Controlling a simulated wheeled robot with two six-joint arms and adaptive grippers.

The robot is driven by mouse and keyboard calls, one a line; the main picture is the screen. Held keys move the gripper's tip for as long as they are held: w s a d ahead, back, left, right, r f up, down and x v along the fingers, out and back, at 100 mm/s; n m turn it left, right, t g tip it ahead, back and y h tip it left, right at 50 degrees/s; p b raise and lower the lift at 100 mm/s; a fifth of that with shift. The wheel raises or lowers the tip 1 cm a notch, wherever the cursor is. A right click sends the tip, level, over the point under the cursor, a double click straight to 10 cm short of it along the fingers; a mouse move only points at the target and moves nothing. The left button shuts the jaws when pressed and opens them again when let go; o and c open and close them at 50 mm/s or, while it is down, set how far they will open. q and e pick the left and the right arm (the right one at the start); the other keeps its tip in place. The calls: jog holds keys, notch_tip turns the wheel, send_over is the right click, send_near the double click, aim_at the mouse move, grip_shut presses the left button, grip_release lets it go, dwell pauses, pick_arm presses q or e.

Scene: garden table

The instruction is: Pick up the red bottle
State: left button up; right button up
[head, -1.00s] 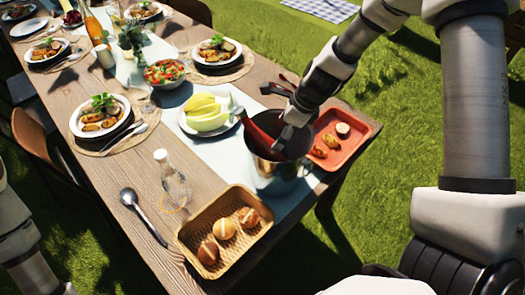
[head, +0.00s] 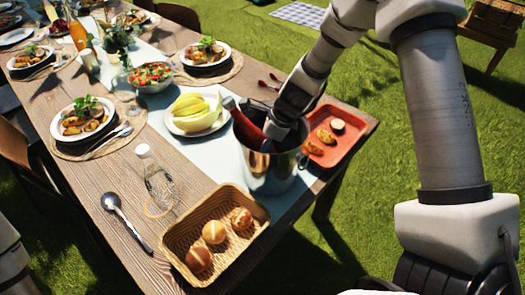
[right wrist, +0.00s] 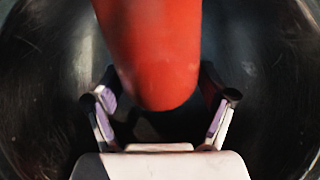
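The red bottle (head: 243,124) leans in a metal bucket (head: 270,178) at the near right end of the table, its upper end sticking out over the left rim. My right gripper (head: 270,144) reaches down into the bucket beside the bottle. In the right wrist view the bottle (right wrist: 158,55) comes down from the top, with its rounded end between the spread fingers of my right gripper (right wrist: 162,105). A gap shows on each side, so the gripper is open. The fingertips are partly hidden in the head view. My left gripper is out of view.
A red tray (head: 352,148) with food stands right of the bucket. A wicker basket of rolls (head: 180,248) is in front. A plate of melon (head: 190,128) lies close behind the bucket.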

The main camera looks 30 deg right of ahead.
aim_at(255, 128)
jog(key=c, duration=1.2)
jog(key=shift+o, duration=0.2)
jog(key=shift+r, duration=0.15)
notch_tip(255, 128, up, 10)
jog(key=p, duration=0.6)
jog(key=shift+r, duration=0.25)
grip_shut()
notch_tip(255, 128, up, 15)
jog(key=p, duration=1.5)
jog(key=shift+r+p, duration=0.2)
jog(key=shift+p, duration=0.15)
